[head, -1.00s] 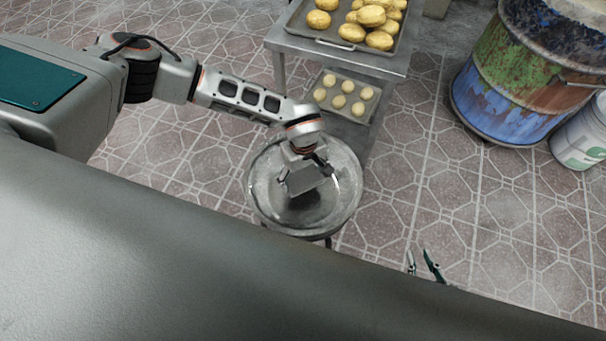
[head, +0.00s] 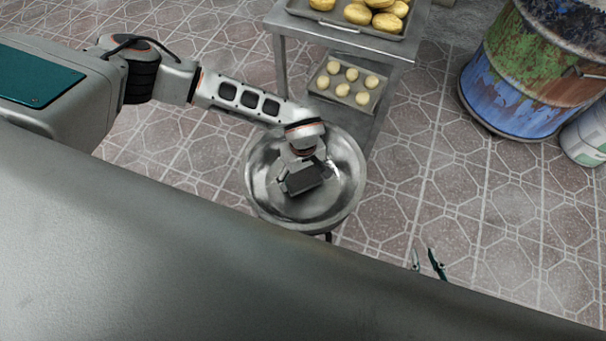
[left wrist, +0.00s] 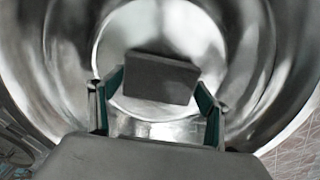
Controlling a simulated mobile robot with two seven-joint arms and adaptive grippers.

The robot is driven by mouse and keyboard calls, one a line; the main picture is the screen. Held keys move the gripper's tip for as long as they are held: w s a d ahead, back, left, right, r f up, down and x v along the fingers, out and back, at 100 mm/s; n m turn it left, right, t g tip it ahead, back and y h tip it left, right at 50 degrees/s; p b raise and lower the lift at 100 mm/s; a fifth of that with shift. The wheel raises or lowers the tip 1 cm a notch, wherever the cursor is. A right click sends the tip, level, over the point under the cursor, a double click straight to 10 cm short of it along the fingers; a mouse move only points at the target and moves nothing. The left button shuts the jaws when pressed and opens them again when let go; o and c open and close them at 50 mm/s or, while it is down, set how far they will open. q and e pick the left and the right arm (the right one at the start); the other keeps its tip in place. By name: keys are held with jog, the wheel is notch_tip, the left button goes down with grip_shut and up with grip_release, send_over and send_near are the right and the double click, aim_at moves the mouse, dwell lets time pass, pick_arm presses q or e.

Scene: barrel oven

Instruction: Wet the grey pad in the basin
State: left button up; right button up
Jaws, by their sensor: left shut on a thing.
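The basin (head: 345,200) is a round metal bowl on a stand, left of centre in the head view. My left gripper (head: 304,168) reaches into it and is shut on the grey pad (head: 303,180). The pad is a flat, dark rectangular block. In the left wrist view the pad (left wrist: 160,78) sits between the two fingertips, over the shiny bowl floor. I cannot tell whether it touches the floor or whether there is water. My right gripper (head: 428,262) shows only its two fingertips, apart and empty, above the tiles.
A metal cart (head: 345,42) behind the basin carries a tray of yellow loaves (head: 360,14) above and a tray of small pale pieces (head: 345,86) below. A rusty painted barrel (head: 530,80) and a white bucket (head: 588,140) stand at right. Tiled floor is open between.

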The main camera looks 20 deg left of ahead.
aim_at(303, 177)
jog(key=shift+s+f, duration=0.15)
jog(key=shift+f, duration=0.15)
pick_arm(q)
jog(key=shift+f, duration=0.45)
pick_arm(e)
jog(key=shift+a, duration=0.1)
pick_arm(q)
jog(key=shift+f, duration=0.15)
pick_arm(e)
jog(key=shift+s+f, duration=0.15)
jog(key=shift+f, duration=0.1)
dwell(0.6)
pick_arm(q)
jog(key=shift+s, duration=0.1)
pick_arm(e)
jog(key=shift+w+r, duration=0.2)
jog(key=shift+r, duration=0.1)
dwell(0.9)
pick_arm(q)
jog(key=shift+r+p, duration=0.5)
jog(key=shift+r, duration=0.45)
jog(key=shift+r+p, duration=1.7)
jog(key=shift+r, duration=0.9)
pick_arm(e)
jog(key=w+r+t, duration=0.1)
jog(key=w+r, duration=0.2)
jog(key=r, duration=0.4)
jog(key=shift+r, duration=0.25)
pick_arm(q)
jog(key=shift+f, duration=0.1)
